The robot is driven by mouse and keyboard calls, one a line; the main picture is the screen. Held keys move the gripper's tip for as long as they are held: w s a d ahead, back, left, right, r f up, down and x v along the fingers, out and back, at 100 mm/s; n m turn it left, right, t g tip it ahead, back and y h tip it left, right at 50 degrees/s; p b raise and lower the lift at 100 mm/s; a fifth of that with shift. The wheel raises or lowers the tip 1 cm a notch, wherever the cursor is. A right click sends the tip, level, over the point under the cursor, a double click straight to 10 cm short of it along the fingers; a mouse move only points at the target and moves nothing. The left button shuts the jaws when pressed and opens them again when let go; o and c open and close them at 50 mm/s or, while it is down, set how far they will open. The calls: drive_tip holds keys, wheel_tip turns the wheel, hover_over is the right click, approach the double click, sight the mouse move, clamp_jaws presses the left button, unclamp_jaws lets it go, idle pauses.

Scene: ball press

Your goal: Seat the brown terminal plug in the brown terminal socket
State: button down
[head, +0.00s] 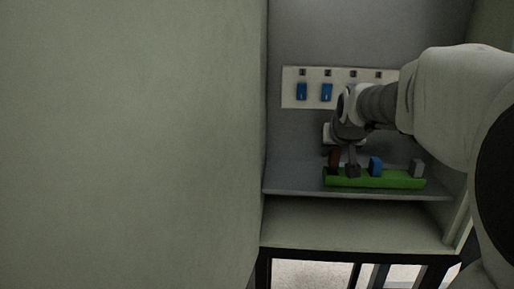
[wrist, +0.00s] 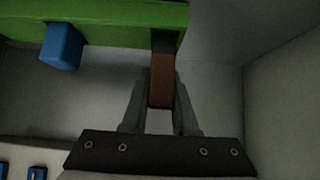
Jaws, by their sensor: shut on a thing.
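The brown terminal plug (wrist: 161,80) is between the two fingers of my gripper (wrist: 160,98), which is shut on it. In the wrist view its far end is at the right end of the green rack (wrist: 110,12); I cannot tell whether it is clear of the rack. In the head view the brown plug (head: 334,158) shows at the left end of the green rack (head: 390,183), beside my gripper (head: 343,164). The white socket panel (head: 314,84) is on the back wall. I cannot make out the brown terminal socket; my arm hides the panel's right part.
A blue plug (head: 375,166) and a grey plug (head: 416,168) stand in the rack, right of my gripper. Two blue pieces (head: 302,91) are on the panel at left. Side walls (wrist: 290,90) enclose the grey shelf (head: 295,185), whose left part is bare.

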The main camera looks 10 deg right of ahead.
sight(332, 164)
drive_tip(key=shift+f+b, duration=1.4)
drive_tip(key=shift+f, duration=0.25)
drive_tip(key=shift+r, duration=0.2)
drive_tip(key=shift+r+p, duration=0.9)
drive_tip(key=shift+r, duration=0.15)
drive_tip(key=shift+f+b, duration=1.15)
idle(0.9)
drive_tip(key=c, duration=0.7)
unclamp_jaws()
drive_tip(key=shift+f, duration=0.1)
drive_tip(key=shift+o, duration=0.5)
drive_tip(key=shift+s+f, duration=0.1)
drive_tip(key=p+v, duration=0.3)
drive_tip(key=v, duration=1.4)
drive_tip(key=shift+r, duration=0.4)
